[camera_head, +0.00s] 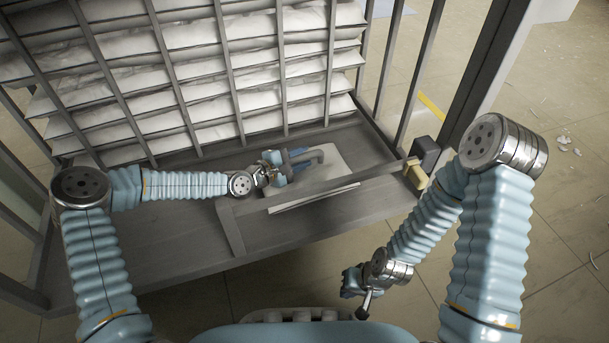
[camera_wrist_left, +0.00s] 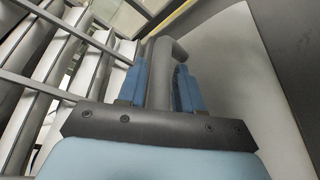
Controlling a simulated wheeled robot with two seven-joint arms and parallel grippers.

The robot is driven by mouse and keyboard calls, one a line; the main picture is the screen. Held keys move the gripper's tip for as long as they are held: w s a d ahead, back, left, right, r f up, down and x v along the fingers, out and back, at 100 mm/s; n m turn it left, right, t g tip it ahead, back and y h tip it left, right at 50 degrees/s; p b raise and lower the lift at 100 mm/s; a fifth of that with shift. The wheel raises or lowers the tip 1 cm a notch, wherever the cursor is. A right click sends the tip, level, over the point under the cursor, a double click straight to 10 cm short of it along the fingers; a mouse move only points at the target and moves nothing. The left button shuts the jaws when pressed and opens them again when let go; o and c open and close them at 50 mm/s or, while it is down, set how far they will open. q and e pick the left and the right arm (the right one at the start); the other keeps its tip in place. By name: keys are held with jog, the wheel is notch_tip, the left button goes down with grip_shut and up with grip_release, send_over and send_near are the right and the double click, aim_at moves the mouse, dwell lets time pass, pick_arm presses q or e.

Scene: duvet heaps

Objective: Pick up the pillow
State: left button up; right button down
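White, soft-looking bedding (camera_head: 210,95) is stacked in layers behind grey bars; I cannot tell which piece is the pillow. A flat white pad or panel (camera_head: 335,172) lies on the cart's grey deck, and a pale surface also fills the right of the left wrist view (camera_wrist_left: 235,60). My left gripper (camera_head: 296,163) is low over the white pad. Its two blue fingers stand on either side of a bent grey bar (camera_wrist_left: 160,75); whether they press on it is unclear. My right gripper (camera_head: 360,288) is low, in front of the cart and apart from the bedding; its fingers are unclear.
Grey upright bars (camera_head: 235,75) stand between the left arm and the stacked bedding. A grey rail (camera_head: 340,188) crosses the deck's front. A dark and yellow block (camera_head: 418,165) sits at its right end. The tiled floor (camera_head: 550,190) at right is open, with small scraps.

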pick_arm(q)
grip_shut()
